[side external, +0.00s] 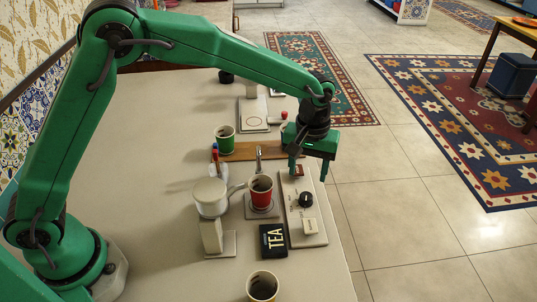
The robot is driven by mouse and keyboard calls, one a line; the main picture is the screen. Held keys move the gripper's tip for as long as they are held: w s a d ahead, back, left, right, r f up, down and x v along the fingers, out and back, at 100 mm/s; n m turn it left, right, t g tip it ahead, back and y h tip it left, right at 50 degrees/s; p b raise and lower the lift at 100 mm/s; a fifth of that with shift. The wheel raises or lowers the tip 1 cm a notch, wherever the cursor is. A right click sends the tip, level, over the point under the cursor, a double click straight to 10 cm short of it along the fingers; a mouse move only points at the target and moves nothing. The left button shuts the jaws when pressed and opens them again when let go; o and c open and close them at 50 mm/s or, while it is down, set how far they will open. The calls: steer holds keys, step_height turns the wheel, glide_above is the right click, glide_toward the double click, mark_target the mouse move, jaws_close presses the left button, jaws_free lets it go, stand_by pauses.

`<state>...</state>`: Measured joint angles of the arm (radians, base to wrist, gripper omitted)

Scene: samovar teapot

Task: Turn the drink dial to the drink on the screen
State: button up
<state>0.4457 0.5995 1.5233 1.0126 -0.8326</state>
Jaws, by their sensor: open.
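A small red piece (298,171) shows at the panel's far end. My gripper (308,175) points down with its fingers apart over the far part of the panel, beyond the dial and apart from it. Nothing shows between the fingers.
A red cup (261,194) stands under a metal spout (258,158), left of the panel. A white pot (210,196) is on a stand further left. A green cup (224,140) is behind, another cup (262,288) in front. The table's right edge is close to the panel.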

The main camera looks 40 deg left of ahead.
mark_target(306, 196)
steer(key=shift+d+f, duration=0.25)
steer(key=shift+f, duration=0.1)
steer(key=shift+f, duration=3.85)
steer(key=c, duration=1)
